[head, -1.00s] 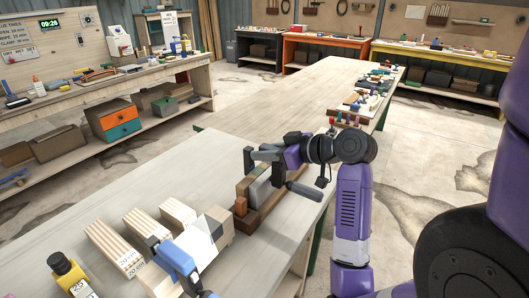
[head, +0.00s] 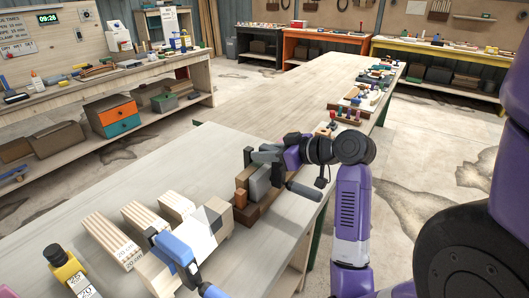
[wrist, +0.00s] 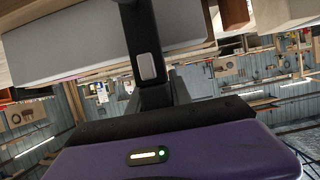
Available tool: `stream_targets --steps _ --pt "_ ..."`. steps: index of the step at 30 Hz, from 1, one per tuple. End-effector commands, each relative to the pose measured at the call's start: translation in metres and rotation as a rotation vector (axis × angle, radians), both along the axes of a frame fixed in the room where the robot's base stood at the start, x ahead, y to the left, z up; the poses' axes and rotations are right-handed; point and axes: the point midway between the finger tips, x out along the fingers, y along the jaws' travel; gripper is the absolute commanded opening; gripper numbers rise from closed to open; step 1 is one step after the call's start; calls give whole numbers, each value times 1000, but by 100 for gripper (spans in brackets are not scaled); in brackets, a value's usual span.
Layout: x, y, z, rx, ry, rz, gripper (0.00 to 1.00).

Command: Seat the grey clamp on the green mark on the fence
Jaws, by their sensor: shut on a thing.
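My gripper (head: 283,152) is shut on the dark grey clamp (head: 266,156). The clamp's bar lies across the top of the fence area, and its handle (head: 304,191) sticks out on the near right side. The fence (head: 270,203) is a brown wooden piece at the table's right edge, with a lighter grey block (head: 259,184) against it. In the wrist view the clamp's dark bar (wrist: 144,35) crosses in front of a large grey surface (wrist: 85,50). I cannot make out the green mark, nor tell whether the clamp touches the fence.
A blue clamp (head: 176,252) grips a pale wooden piece (head: 207,226) at the table's front. Small coloured items (head: 350,112) lie farther along the right edge. The table's middle (head: 170,165) is clear.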

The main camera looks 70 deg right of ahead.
Motion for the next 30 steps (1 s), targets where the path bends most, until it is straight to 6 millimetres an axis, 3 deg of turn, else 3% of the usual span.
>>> stream_targets --steps 26,27,30 --pt "1 0 -9 -1 -2 0 0" --pt "1 0 -9 -1 -2 0 31" --pt "0 0 -9 -1 -2 0 51"
